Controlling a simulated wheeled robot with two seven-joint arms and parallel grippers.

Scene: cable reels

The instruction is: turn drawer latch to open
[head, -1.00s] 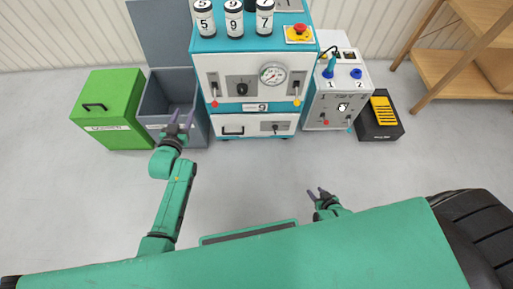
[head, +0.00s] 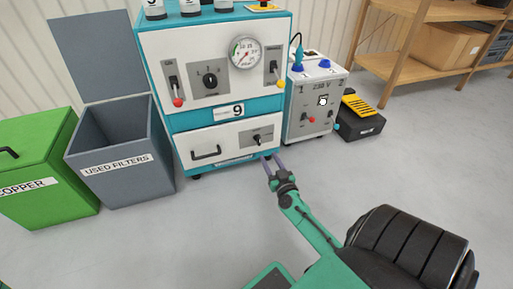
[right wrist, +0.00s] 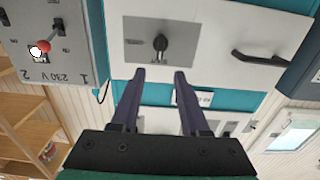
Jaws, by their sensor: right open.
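The white drawer (head: 226,146) is shut at the bottom of the teal and white machine. Its black bar handle (head: 206,153) is on the left of the front. The dark latch (head: 257,138) sits on a grey plate at the right. My right gripper (head: 272,164) is open and empty, just below and in front of the latch. The right wrist picture is upside down; there the latch (right wrist: 160,43) lies ahead of the gap between the open fingers (right wrist: 160,75), apart from them. My left gripper is not in view.
A grey used-filters bin (head: 120,165) and a green copper box (head: 38,178) stand left of the machine. A grey 230 V box (head: 313,103) and a black-yellow box (head: 360,118) stand right. The floor in front is clear.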

